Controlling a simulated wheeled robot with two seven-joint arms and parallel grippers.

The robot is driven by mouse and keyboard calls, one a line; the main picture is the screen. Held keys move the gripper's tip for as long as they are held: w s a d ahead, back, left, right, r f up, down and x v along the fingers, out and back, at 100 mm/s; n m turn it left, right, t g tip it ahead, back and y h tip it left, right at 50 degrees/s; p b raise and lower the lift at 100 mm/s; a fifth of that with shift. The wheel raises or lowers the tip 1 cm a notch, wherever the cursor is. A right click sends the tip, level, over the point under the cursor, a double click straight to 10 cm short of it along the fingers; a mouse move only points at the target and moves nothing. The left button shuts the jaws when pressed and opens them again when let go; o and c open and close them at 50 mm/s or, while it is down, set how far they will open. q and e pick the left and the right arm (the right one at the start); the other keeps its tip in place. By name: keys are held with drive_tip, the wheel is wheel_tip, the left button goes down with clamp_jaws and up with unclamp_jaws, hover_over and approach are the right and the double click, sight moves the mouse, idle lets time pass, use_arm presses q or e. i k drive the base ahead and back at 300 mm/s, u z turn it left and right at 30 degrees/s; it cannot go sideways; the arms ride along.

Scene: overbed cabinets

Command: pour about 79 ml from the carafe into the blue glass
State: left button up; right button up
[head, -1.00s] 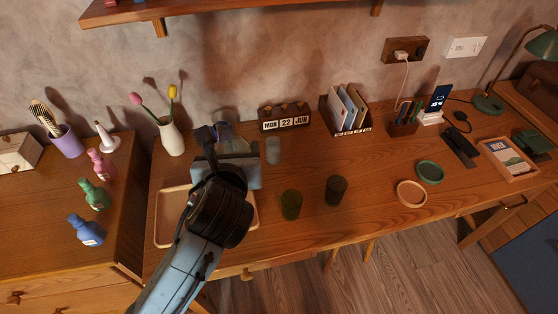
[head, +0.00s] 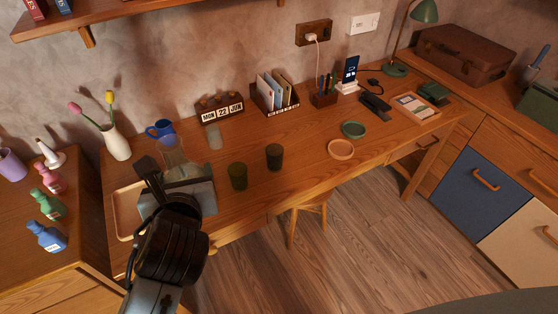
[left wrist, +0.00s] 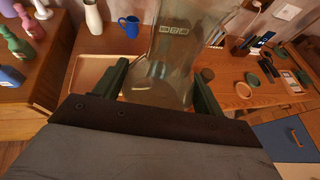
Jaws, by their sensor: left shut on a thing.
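The clear glass carafe (head: 172,154) is between the fingers of my left gripper (head: 178,176), above the left part of the desk. In the left wrist view the carafe (left wrist: 172,55) stands between the two green fingers (left wrist: 162,88), which are shut on it. How much liquid it holds is unclear. A dark glass (head: 274,156), perhaps the blue one, stands on the desk to the right of the gripper; its blue tint is hard to make out. A green glass (head: 238,176) is nearer, and a clear glass (head: 215,138) stands farther back. My right gripper is out of view.
A wooden tray (head: 124,222) lies left of the gripper. Green (head: 353,129) and tan (head: 341,149) coasters lie to the right. The desk's front middle is clear.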

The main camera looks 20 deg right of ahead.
sight(274, 152)
drive_tip(key=z, duration=0.6)
drive_tip(key=i, duration=0.4)
drive_tip(key=z, duration=0.6)
